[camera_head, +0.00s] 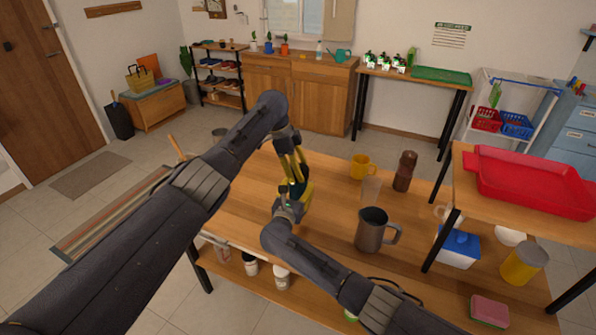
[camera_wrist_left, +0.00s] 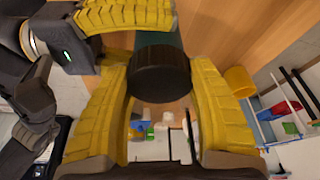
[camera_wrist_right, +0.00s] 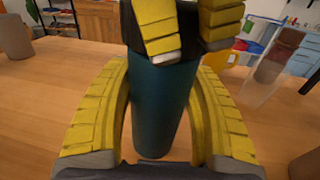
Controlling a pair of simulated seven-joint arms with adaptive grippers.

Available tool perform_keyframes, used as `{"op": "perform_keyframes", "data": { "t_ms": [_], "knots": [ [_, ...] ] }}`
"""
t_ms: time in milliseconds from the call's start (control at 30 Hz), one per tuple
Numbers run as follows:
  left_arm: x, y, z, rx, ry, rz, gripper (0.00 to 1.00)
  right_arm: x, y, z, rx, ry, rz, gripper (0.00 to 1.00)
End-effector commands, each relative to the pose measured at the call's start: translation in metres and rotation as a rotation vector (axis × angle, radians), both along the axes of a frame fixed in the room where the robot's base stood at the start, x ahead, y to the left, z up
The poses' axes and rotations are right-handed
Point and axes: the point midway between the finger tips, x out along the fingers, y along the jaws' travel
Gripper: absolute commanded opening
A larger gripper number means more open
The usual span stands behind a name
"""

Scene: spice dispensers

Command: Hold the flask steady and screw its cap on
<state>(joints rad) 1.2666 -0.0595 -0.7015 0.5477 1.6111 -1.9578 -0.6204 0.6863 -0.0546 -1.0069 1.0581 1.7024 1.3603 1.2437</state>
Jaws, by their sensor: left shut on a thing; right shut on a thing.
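The teal flask (camera_wrist_right: 160,110) is upright over the wooden table. My right gripper (camera_wrist_right: 160,78) is shut around its body from the side. The black cap (camera_wrist_left: 160,76) is at the top of the flask, and my left gripper (camera_wrist_left: 163,90) is shut on it from above. In the right wrist view the left fingers (camera_wrist_right: 185,25) cover much of the cap, so its seating on the flask cannot be told. In the head view the flask (camera_head: 291,187) is small and dark, mostly hidden between the grippers.
On the table (camera_head: 240,210), a grey metal pitcher (camera_head: 371,232), a clear glass (camera_head: 371,190), a yellow mug (camera_head: 363,167) and a brown shaker (camera_head: 405,171) stand to the right. A raised shelf with a red tray (camera_head: 530,187) is further right. The table's left part is mostly clear.

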Motion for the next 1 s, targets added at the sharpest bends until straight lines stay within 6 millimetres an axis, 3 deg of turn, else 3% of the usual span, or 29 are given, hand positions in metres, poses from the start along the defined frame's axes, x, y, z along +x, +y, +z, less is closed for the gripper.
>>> {"op": "perform_keyframes", "data": {
  "t_ms": [33,67,267,533,1000],
  "knots": [
    [0.001,0.0,0.001,0.0,-0.002,0.001,0.36,0.0,-0.001,-0.001,0.001,0.002,-0.001,0.0],
    [0.001,0.0,0.001,0.0,-0.002,0.001,0.6,0.0,-0.001,-0.001,0.001,0.002,-0.002,0.0],
    [0.0,0.0,0.001,0.0,-0.001,0.001,0.82,0.0,-0.001,-0.001,0.001,0.002,-0.001,0.0],
    [0.0,-0.001,0.003,-0.001,-0.001,0.0,0.82,0.0,-0.001,-0.001,0.0,0.002,-0.001,0.0],
    [0.0,-0.001,0.044,-0.001,0.0,0.001,0.82,0.0,-0.001,-0.001,0.0,0.002,-0.001,0.0]
  ]
}}
